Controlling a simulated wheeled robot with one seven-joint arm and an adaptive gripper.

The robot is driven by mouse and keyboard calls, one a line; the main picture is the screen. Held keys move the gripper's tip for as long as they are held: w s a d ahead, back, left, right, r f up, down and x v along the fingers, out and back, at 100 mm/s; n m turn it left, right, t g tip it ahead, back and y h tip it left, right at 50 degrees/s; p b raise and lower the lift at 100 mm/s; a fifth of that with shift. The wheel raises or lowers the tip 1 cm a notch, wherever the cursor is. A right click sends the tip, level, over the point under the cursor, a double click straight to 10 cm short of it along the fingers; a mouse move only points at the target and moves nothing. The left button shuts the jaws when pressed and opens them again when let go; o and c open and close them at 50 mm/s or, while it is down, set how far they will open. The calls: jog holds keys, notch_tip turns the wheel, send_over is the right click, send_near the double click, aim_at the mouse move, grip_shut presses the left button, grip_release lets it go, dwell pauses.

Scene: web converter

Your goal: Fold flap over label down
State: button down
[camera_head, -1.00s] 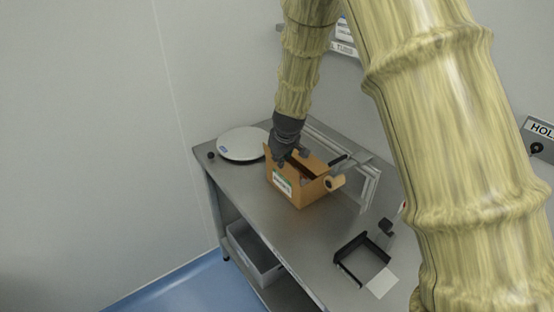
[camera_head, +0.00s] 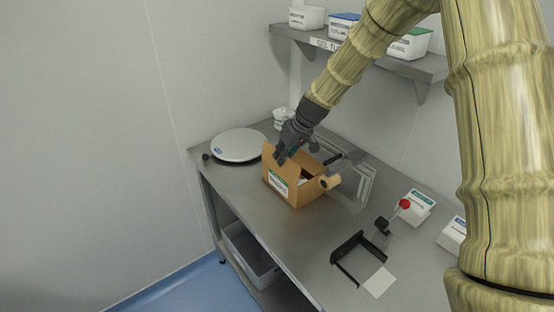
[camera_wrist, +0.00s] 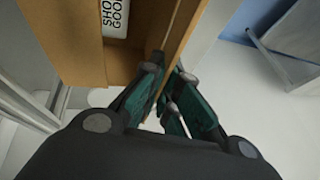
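My gripper (camera_head: 280,158) is at the box's top left, pointing down. In the wrist view my fingertips (camera_wrist: 168,70) are close together, at a thin cardboard edge (camera_wrist: 168,35). I cannot tell whether they grip it. Part of a printed card (camera_wrist: 115,18), lettered "SHO" and "GOO", shows beside the inner cardboard. My gripper hides part of the box's top.
A round white-topped scale (camera_head: 238,145) is left of the box. A black bracket (camera_head: 358,262) and white card (camera_head: 379,282) lie in front. A shelf with tubs (camera_head: 345,50) is above.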

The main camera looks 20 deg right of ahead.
jog(key=d+y+b, duration=0.1)
jog(key=y+b, duration=0.1)
jog(key=d+f+m+g+y+b, duration=0.1)
jog(key=y+b, duration=0.1)
jog(key=w+d+f+y+b, duration=0.1)
jog(key=y+b, duration=0.1)
jog(key=shift+f+m+g+y, duration=0.1)
jog(key=shift+m+g+y, duration=0.2)
jog(key=shift+g, duration=0.1)
jog(key=shift+w+d+b, duration=0.1)
jog(key=shift+b, duration=0.25)
dwell(0.6)
jog(key=c, duration=1.7)
grip_release()
